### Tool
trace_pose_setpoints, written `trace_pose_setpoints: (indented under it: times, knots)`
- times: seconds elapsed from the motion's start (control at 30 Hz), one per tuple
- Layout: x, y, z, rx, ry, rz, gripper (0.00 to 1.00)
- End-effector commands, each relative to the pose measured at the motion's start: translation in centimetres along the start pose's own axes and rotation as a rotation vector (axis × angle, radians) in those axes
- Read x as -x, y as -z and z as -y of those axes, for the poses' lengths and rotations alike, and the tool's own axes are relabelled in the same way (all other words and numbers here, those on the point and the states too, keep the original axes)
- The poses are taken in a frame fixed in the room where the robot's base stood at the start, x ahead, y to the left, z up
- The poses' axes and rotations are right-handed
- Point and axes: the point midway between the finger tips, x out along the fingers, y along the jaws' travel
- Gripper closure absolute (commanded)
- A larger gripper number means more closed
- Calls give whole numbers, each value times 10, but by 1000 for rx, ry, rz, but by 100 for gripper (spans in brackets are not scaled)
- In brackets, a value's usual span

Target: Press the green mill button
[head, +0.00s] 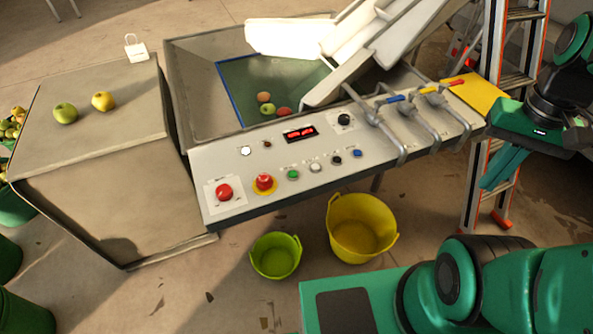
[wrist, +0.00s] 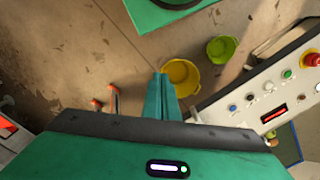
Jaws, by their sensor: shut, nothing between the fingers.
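The green button (head: 293,174) sits in the front row of the white control panel (head: 230,166), between the red mushroom button on a yellow disc (head: 264,183) and a white button (head: 315,166). It also shows in the wrist view (wrist: 287,74) at the right. My gripper (head: 497,180) is at the right side of the head view, beyond the right end of the panel and well apart from the green button. Its fingers are together and empty, and they also show in the wrist view (wrist: 160,80).
The panel also carries a red knob (head: 224,192), a black button (head: 336,160), a blue button (head: 357,153) and a red display (head: 300,134). Lever valves on pipes (head: 420,125) rise at its right end. A ladder (head: 490,150) stands behind my gripper. Yellow (head: 361,228) and green (head: 276,255) tubs stand on the floor.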

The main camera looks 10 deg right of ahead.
Motion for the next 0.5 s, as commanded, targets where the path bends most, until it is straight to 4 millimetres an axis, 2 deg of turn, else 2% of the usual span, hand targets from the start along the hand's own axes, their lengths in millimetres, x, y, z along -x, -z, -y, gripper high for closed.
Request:
trace_pose_setpoints:
  times: [0.1, 0.23, 0.37, 0.5]
  knots:
    - [4, -9, -4, 16, 3, -12, 100]
    - [3, 2, 4, 96, -24, -11, 100]
    - [0, 21, 24, 257, -79, -16, 100]
    - [-5, 43, 55, 466, -154, -27, 100]
